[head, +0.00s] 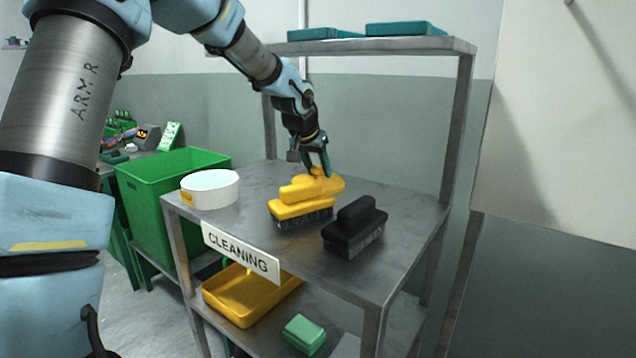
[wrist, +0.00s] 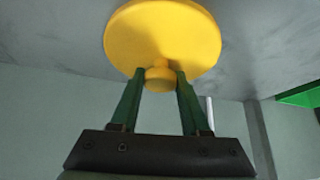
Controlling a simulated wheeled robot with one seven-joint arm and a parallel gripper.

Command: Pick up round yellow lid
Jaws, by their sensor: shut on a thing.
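The round yellow lid (wrist: 163,32) fills the upper middle of the wrist view, with its small knob (wrist: 160,79) towards me. My gripper (wrist: 160,75) is shut on this knob, one green finger on each side. In the head view my gripper (head: 318,169) points down over the metal shelf top, and the lid (head: 337,183) shows just behind the yellow brush. The brush hides part of the lid there. I cannot tell whether the lid rests on the surface or is slightly above it.
The yellow brush (head: 302,203) stands close in front of the lid, with a black brush (head: 355,226) to its right. A white round container (head: 210,188) is at the left of the shelf top (head: 260,235). An upper shelf (head: 400,46) with teal items is above.

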